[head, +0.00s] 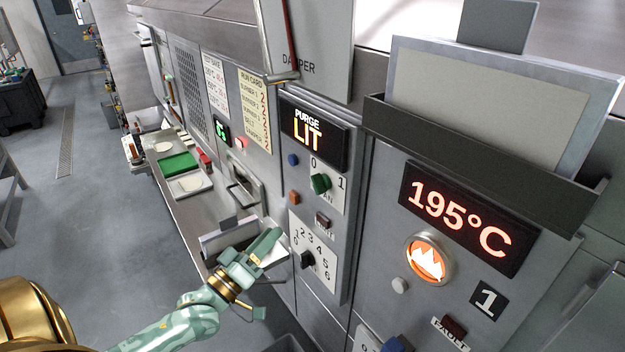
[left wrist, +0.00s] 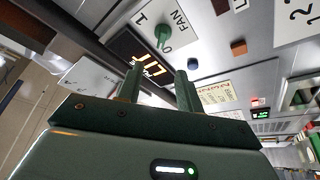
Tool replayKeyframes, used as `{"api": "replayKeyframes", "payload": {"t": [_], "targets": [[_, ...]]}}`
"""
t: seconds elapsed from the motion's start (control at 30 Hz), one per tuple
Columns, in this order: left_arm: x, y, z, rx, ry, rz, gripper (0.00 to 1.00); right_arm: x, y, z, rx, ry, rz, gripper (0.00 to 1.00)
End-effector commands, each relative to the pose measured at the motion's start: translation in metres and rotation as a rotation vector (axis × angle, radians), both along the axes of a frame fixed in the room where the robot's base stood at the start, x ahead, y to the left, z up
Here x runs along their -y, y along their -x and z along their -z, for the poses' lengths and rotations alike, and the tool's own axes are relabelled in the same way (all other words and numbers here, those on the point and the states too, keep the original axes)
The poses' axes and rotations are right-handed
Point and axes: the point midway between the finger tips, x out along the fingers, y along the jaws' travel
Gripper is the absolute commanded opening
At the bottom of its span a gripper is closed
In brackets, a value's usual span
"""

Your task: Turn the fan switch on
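The fan switch (head: 321,183) is a green knob on a white plate marked 0, 1 and FAN, below the PURGE LIT display. The same fan switch (left wrist: 163,36) shows at the top of the left wrist view; its handle seems to point towards the 0, though this is hard to be sure of. My left gripper (head: 274,246) is below and left of the switch in the head view, apart from the panel. In the left wrist view my left gripper (left wrist: 159,86) has its two fingers spread with nothing between them. My right gripper is not in view.
The PURGE LIT display (head: 314,130) is above the switch. A blue button (head: 293,159), an orange button (head: 294,197) and a black numbered dial (head: 307,259) are close by. A shelf with a green tray (head: 178,163) runs to the left. The floor at left is open.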

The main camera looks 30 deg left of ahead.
Motion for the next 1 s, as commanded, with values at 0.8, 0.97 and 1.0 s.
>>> {"api": "replayKeyframes", "payload": {"t": [0.8, 0.97, 1.0], "targets": [[0.019, -0.145, -0.043, -0.002, -0.004, -0.001, 0.36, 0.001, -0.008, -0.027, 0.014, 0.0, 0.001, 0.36], [0.02, -0.146, -0.043, -0.004, -0.004, -0.001, 0.36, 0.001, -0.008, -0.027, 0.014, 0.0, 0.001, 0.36], [0.02, -0.146, -0.043, -0.004, -0.004, -0.001, 0.36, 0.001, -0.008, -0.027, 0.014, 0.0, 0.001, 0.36]]}}
